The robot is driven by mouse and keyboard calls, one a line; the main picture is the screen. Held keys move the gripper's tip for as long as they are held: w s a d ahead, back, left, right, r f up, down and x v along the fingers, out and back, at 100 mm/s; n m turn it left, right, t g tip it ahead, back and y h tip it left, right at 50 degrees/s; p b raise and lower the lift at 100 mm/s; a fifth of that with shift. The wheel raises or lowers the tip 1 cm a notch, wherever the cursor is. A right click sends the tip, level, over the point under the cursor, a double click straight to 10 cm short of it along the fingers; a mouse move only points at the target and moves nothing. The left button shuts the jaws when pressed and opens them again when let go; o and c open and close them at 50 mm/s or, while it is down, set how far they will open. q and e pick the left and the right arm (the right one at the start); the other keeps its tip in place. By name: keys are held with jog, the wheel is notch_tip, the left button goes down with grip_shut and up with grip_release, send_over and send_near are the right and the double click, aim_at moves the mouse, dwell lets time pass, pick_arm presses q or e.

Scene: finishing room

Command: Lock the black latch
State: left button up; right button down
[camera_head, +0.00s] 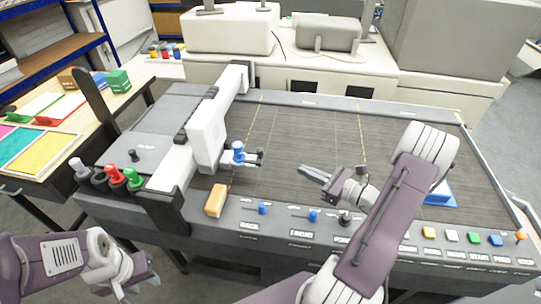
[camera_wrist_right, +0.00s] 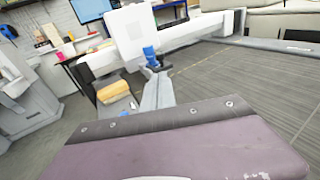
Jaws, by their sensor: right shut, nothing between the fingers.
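A small black knob-like part (camera_head: 345,218), which may be the black latch, stands on the front panel of the grey machine, right of two blue ones. Its exact setting is too small to tell. My right gripper (camera_head: 303,171) is over the dark bed, behind and left of this part, apart from it. Its fingers are shut and empty, pointing left toward the blue-topped tool head (camera_head: 239,152). In the right wrist view, the fingers (camera_wrist_right: 156,80) point toward the same blue tool (camera_wrist_right: 151,56). My left gripper (camera_head: 138,280) is low at the left, in front of the machine; its fingers are unclear.
A white gantry (camera_head: 208,130) spans the bed's left side. A yellow-orange block (camera_head: 215,200) and blue knobs (camera_head: 262,208) sit along the front edge. Coloured buttons (camera_head: 451,235) and a blue block (camera_head: 440,194) are at right.

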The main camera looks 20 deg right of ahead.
aim_at(262, 153)
jog(key=p+x, duration=0.3)
jog(key=x, duration=1)
jog(key=shift+w+a+p, duration=0.1)
jog(key=shift+p, duration=0.2)
jog(key=shift+w+a+f, duration=0.1)
jog(key=shift+w+a, duration=0.1)
jog(key=shift+w, duration=0.35)
jog(key=shift+a, duration=0.1)
